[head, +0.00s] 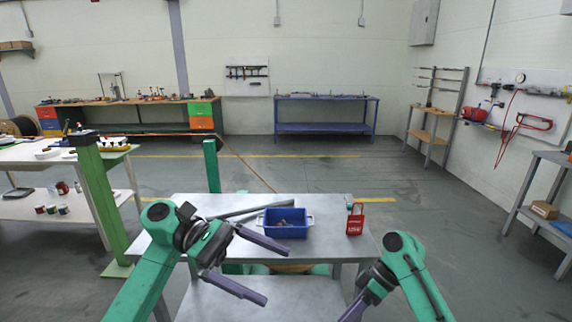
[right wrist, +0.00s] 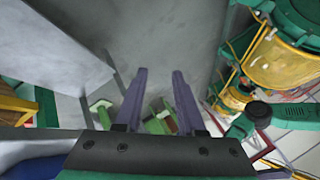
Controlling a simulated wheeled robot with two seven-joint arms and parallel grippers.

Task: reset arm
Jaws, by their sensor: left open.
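My left gripper (head: 274,274) is in the head view at the front edge of the grey metal table. Its two purple fingers are spread wide apart and nothing is between them. My right arm comes in at the lower right of the head view, in front of the table's right corner, and its gripper is mostly cut off by the bottom edge. In the right wrist view my right gripper (right wrist: 159,75) shows two purple fingers with a clear gap and nothing held. They point over grey floor.
Green and yellow machinery (right wrist: 275,55) is at right in the right wrist view. The floor behind the table is clear.

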